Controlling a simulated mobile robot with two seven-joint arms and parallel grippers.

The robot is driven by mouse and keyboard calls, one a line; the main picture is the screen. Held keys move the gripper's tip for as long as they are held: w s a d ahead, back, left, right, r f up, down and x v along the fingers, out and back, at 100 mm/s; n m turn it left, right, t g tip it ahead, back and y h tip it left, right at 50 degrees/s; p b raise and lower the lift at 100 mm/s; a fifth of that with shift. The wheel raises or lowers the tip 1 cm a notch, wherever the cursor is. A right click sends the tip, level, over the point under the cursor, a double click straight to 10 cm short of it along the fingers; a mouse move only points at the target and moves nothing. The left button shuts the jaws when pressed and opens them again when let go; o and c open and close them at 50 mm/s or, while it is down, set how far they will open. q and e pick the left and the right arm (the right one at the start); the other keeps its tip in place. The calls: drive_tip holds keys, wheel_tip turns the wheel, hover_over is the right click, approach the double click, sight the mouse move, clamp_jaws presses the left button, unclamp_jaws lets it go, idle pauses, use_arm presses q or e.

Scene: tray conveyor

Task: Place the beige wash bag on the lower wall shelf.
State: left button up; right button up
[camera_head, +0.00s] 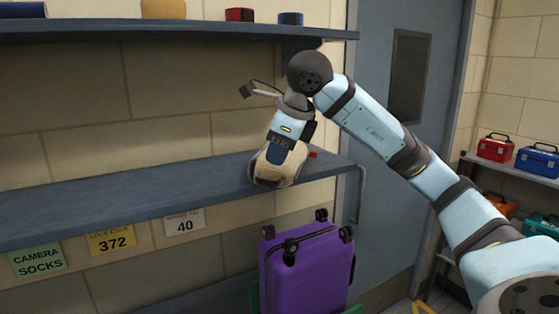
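The beige wash bag (270,172), with dark trim, is at the right end of the lower wall shelf (110,199), by its front edge. My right gripper (281,150) comes down on the bag from above and appears shut on it; the fingertips are partly hidden against the bag. The bag is tilted a little. I cannot tell whether its underside touches the shelf or hangs just above it. My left gripper is not in view.
The upper shelf (200,30) holds several small items overhead. A small red thing (313,152) shows behind my gripper. A purple suitcase (310,270) stands below the shelf's right end. The lower shelf's left and middle are clear. Toolboxes (495,148) stand on a rack at right.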

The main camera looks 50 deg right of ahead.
sight(269, 182)
drive_tip(key=x, duration=0.2)
drive_tip(key=p+x, duration=0.1)
drive_tip(key=x, duration=0.2)
drive_tip(key=p+x, duration=0.1)
drive_tip(key=x, duration=0.1)
drive_tip(key=shift+s+a+f, duration=0.1)
drive_tip(key=shift+s+f, duration=0.1)
drive_tip(key=shift+f, duration=0.1)
drive_tip(key=shift+w+f, duration=0.25)
drive_tip(key=shift+f, duration=0.15)
drive_tip(key=shift+c, duration=0.2)
clamp_jaws()
drive_tip(key=shift+r, duration=0.1)
